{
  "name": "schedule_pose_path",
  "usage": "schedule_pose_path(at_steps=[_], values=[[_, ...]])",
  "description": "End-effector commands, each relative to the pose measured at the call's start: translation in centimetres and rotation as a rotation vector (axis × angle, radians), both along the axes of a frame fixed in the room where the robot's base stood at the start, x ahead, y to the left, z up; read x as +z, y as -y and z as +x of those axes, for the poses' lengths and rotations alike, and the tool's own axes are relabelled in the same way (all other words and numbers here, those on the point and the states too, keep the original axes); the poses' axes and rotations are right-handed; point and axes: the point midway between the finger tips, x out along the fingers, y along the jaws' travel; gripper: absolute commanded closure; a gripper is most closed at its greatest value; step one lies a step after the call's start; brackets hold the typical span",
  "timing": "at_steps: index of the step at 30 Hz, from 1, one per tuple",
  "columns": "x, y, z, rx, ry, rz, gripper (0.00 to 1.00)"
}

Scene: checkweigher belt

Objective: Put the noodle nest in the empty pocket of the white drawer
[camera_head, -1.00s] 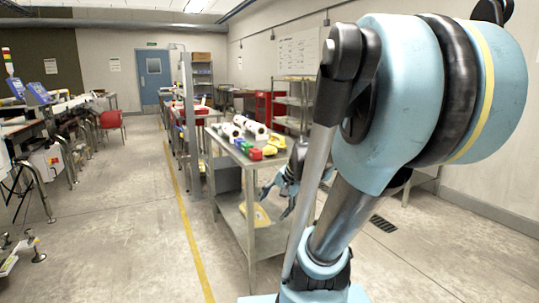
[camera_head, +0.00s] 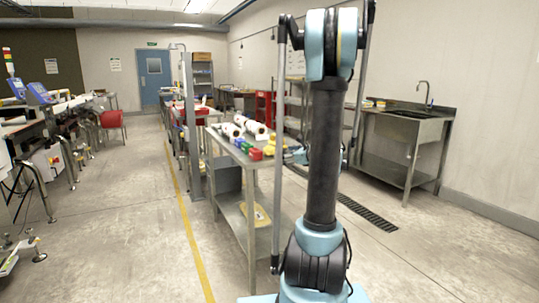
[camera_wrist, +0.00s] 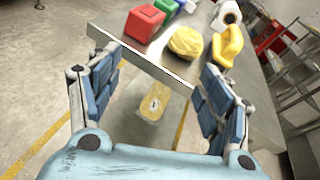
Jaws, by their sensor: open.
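A round yellow lump (camera_wrist: 186,42), which looks like the noodle nest, lies at the near edge of a steel table (camera_wrist: 262,112) in the wrist view. A curved yellow piece (camera_wrist: 230,42) lies to its right. My gripper (camera_wrist: 160,60) is open and empty, with its fingers spread on both sides of the view and the table edge beyond them. In the head view my arm covers most of the gripper. I cannot make out the white drawer or its pocket in either view.
Red (camera_wrist: 144,22) and green (camera_wrist: 165,7) blocks sit left of the yellow lump. White rolls (camera_head: 257,130) lie on the table. A yellow item (camera_wrist: 155,103) is on the lower shelf. A sink bench (camera_head: 405,125) stands right; the floor left of the table is open.

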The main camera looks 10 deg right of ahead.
Motion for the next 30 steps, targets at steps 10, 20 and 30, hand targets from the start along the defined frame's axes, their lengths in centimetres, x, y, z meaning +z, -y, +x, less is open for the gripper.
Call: schedule_pose_path(at_steps=[10,20,30], values=[[0.1,3.4,3.1,-0.104,-0.017,0.232,0.28],[-0.7,0.9,7.5,-0.101,-0.018,0.235,0.28],[-1.5,-1.7,12.2,-0.103,-0.018,0.233,0.28]])
